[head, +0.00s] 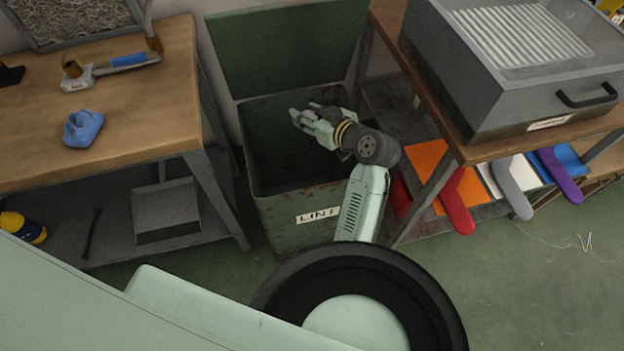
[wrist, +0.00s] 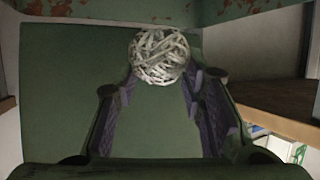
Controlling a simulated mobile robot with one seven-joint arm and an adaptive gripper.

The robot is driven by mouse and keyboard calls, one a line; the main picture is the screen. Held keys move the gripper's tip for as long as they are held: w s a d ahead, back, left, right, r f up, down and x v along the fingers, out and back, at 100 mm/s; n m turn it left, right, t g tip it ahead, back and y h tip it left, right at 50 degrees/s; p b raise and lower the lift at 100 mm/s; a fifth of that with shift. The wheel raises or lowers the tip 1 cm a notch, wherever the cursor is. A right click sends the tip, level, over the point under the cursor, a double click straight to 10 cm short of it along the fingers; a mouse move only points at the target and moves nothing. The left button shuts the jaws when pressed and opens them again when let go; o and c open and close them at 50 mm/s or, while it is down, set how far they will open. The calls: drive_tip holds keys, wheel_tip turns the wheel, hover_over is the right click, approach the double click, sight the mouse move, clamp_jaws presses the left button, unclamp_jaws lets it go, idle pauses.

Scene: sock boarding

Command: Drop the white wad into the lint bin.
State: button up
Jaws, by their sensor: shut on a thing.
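The lint bin (head: 275,215) is a green, rust-flecked box with a white "LINT" label, standing between two benches. Its lid (head: 285,50) is raised at the back and its top is open. My gripper (head: 308,120) is over the open top. In the wrist view my gripper (wrist: 162,78) is shut on the white wad (wrist: 158,55), a round ball of pale tangled strips held at the fingertips. I cannot make out the wad in the head view. Green surfaces fill most of the wrist view behind it.
The left wooden bench (head: 150,115) holds a blue crumpled cloth (head: 83,128) and a blue-handled tool (head: 128,60). The right bench carries a grey metal box (head: 470,90). Coloured sock boards, one of them red (head: 455,205), lie below it.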

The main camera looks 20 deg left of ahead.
drive_tip(key=shift+s+f+b, duration=0.1)
drive_tip(key=shift+f+b, duration=1.8)
drive_tip(key=shift+f, duration=0.95)
drive_tip(key=shift+c, duration=0.2)
drive_tip(key=o, duration=1)
drive_tip(key=shift+o, duration=0.2)
drive_tip(key=v, duration=1.2)
